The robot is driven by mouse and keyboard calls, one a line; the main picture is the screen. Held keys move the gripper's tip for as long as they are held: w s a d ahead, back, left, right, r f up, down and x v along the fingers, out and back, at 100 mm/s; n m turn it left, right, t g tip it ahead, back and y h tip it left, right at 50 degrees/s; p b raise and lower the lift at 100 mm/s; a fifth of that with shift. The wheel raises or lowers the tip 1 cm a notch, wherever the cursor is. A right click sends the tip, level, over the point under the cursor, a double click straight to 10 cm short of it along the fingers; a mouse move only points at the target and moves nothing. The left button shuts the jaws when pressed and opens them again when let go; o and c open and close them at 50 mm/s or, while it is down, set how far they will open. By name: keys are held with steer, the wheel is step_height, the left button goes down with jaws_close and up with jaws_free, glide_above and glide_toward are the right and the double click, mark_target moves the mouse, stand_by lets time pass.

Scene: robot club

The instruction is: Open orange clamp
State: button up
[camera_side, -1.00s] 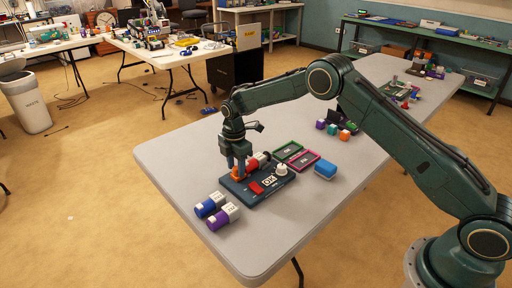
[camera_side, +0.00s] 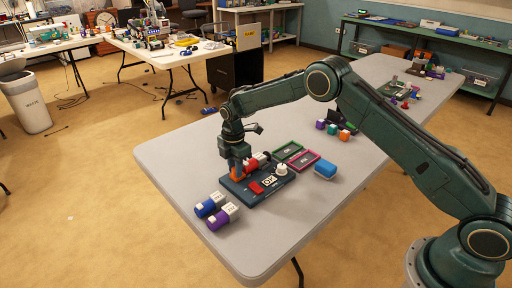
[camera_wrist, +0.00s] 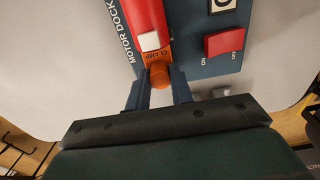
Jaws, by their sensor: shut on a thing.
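The orange clamp (camera_wrist: 160,74) is a short round knob at the edge of the dark blue motor dock (camera_wrist: 190,58), by the printed word CLAMP. My gripper (camera_wrist: 160,88) is shut on it, one finger on each side. In the side view my gripper (camera_side: 237,174) points down at the dock's left end, with a little orange of the clamp (camera_side: 234,178) showing beside the fingers. A red motor (camera_wrist: 146,16) with a white block lies in the dock, just beyond the clamp. The fingers hide part of the clamp's sides.
The dock carries a red switch (camera_side: 256,188) and a white knob (camera_side: 281,169). Blue and purple cylinders (camera_side: 222,217) lie in front on the table. The table's left part (camera_side: 180,165) is clear.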

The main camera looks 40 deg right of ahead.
steer(key=shift+a, duration=1.2)
steer(key=o, duration=0.5)
steer(key=shift+r, duration=0.15)
steer(key=shift+r, duration=2.85)
steer(key=shift+r, duration=0.1)
